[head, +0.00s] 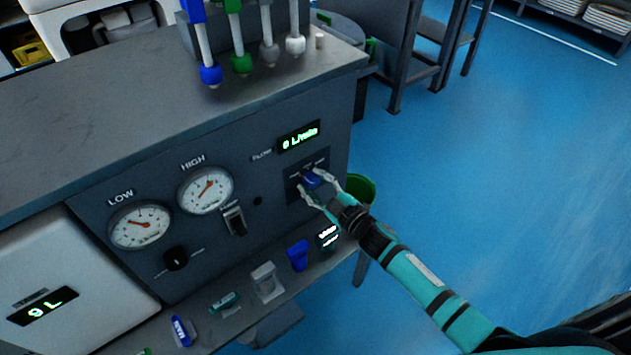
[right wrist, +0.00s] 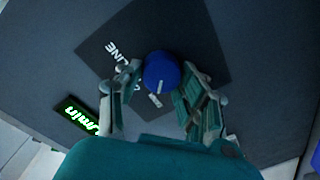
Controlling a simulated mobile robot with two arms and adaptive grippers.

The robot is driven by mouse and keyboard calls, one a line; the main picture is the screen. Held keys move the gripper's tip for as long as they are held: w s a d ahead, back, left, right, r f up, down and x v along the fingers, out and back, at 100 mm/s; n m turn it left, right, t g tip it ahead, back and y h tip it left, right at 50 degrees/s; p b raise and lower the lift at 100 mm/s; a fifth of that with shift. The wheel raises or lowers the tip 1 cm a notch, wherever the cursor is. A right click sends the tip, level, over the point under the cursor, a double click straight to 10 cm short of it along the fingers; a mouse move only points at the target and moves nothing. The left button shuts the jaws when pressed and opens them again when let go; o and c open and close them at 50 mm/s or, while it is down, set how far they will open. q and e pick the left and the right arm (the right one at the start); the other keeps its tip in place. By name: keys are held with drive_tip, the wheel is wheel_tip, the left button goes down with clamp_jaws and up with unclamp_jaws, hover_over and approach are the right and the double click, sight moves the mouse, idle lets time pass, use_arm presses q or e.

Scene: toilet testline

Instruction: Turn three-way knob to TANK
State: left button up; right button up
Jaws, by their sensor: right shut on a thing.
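The blue three-way knob (head: 311,179) sits on a dark square plate on the front panel, below the green flow display. In the right wrist view the knob (right wrist: 160,68) is round with a small white mark on its lower edge. White lettering that seems to read LINE is beside it on the plate; the other labels are hidden or too small to read. My right gripper (head: 316,183) is shut on the knob, with one finger on each side. It also shows in the right wrist view (right wrist: 158,84). My left gripper is not in view.
Two gauges, LOW (head: 140,227) and HIGH (head: 205,191), are left on the panel, with a black knob (head: 176,258) and a switch (head: 235,219). A ledge (head: 205,330) below bears several small parts. A green bin (head: 361,188) stands behind my gripper. Blue floor (head: 510,180) is clear at right.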

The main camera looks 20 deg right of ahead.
drive_tip(key=shift+n, duration=0.4)
drive_tip(key=o, duration=1.1)
drive_tip(key=shift+o, duration=0.2)
drive_tip(key=v, duration=1.2)
